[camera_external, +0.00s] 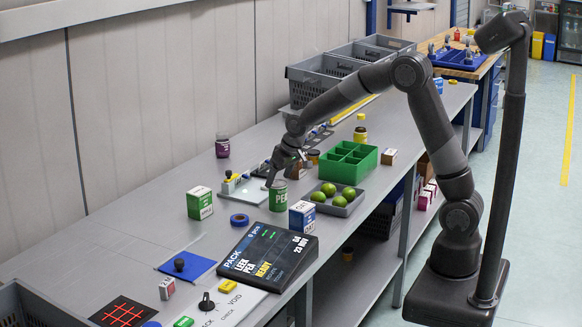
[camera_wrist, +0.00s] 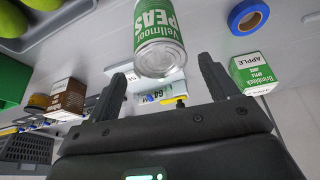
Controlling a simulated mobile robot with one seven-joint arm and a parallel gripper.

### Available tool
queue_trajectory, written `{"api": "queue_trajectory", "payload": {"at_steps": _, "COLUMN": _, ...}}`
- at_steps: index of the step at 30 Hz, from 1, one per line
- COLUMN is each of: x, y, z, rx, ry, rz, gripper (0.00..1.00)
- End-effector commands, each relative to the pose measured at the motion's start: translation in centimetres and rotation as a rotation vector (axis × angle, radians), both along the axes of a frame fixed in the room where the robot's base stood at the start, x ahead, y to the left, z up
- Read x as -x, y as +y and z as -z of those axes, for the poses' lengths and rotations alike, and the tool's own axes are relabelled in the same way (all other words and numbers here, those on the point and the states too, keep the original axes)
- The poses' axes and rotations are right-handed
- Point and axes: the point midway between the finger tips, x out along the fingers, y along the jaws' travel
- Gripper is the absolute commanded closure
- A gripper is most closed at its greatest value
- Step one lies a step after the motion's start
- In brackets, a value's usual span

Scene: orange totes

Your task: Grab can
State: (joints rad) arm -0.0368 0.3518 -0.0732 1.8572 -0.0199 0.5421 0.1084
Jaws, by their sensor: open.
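The can is green and white, labelled PEAS. In the external view the can (camera_external: 278,196) stands upright on the grey bench, left of a grey tray of limes. In the wrist view the can (camera_wrist: 160,28) is near the top middle, its metal end facing the fingers. My gripper (camera_external: 276,176) is just above and beside the can in the external view. In the wrist view my gripper (camera_wrist: 163,70) has its two dark fingers spread wide, with the can's near end lined up between the fingertips. The gripper holds nothing. Whether a finger touches the can is not clear.
The lime tray (camera_external: 355,208) and a blue-white carton (camera_external: 302,217) stand close to the can. A green carton (camera_external: 200,202) and blue tape roll (camera_external: 240,220) lie left. A green divided box (camera_external: 368,165) is behind the tray. A tilted display (camera_external: 268,257) is in front.

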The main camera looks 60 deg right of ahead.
Motion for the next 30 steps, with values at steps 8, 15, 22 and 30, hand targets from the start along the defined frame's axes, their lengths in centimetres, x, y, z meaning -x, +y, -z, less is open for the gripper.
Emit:
{"api": "queue_trajectory", "payload": {"at_steps": 8, "x": -0.7, "y": 0.2, "z": 3.8, "rx": 0.001, "ry": 0.004, "rz": -0.001, "gripper": 0.21}}
{"api": "queue_trajectory", "payload": {"at_steps": 15, "x": -1.2, "y": 0.1, "z": 4.8, "rx": 0.000, "ry": 0.000, "rz": 0.000, "gripper": 0.21}}
{"api": "queue_trajectory", "payload": {"at_steps": 22, "x": -1.2, "y": 0.1, "z": 4.8, "rx": 0.000, "ry": 0.000, "rz": 0.000, "gripper": 0.31}}
{"api": "queue_trajectory", "payload": {"at_steps": 30, "x": -1.2, "y": 0.1, "z": 4.8, "rx": 0.000, "ry": 0.000, "rz": 0.000, "gripper": 0.53}}
